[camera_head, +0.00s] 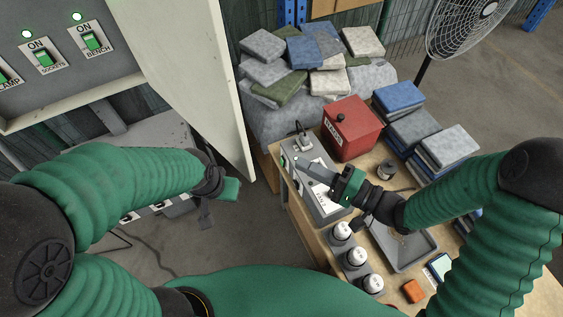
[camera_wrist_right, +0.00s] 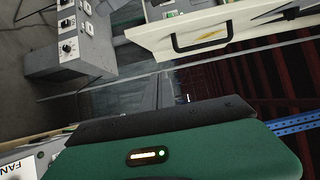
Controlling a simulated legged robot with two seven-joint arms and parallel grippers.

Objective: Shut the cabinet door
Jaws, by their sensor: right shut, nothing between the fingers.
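The cabinet (camera_head: 70,75) is at the upper left of the head view, with lit green switches inside. Its cream door (camera_head: 190,75) stands open, swung out to the right of the switches. In the right wrist view the door (camera_wrist_right: 240,27) shows near the top, with a black handle (camera_wrist_right: 202,36). My right gripper (camera_head: 303,164) is shut and empty, above the grey switch box and to the right of the door, apart from it. My left gripper (camera_head: 206,213) hangs below the door; its fingers are too unclear to read.
Folded cloths (camera_head: 310,60) are piled behind. A fan (camera_head: 460,30) stands at the back right. Floor shows between the cabinet and bench.

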